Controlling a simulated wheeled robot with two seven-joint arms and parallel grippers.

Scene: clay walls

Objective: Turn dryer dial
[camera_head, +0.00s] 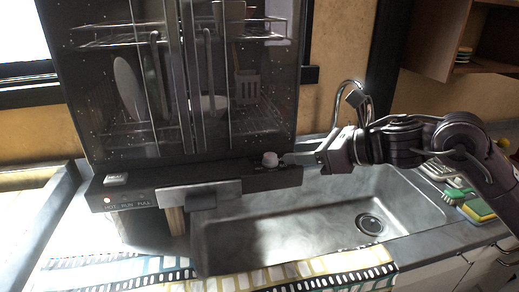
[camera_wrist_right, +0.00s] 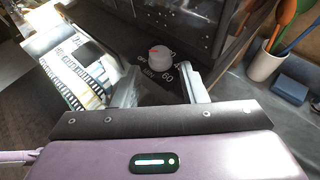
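The dish dryer (camera_head: 190,80) is a dark cabinet with glass doors at the back left in the head view. My right gripper (camera_head: 305,157) comes in from the right, close to the dial. In the wrist view its two fingers (camera_wrist_right: 160,88) are spread, with the dial just beyond the gap between them. No contact is clear. My left gripper is not in view.
A metal sink (camera_head: 300,220) with a curved faucet (camera_head: 350,95) lies below and right of the ledge. A patterned towel (camera_head: 290,275) hangs along the front edge. In the wrist view, a utensil cup (camera_wrist_right: 265,65) and a blue sponge (camera_wrist_right: 290,88) stand at right.

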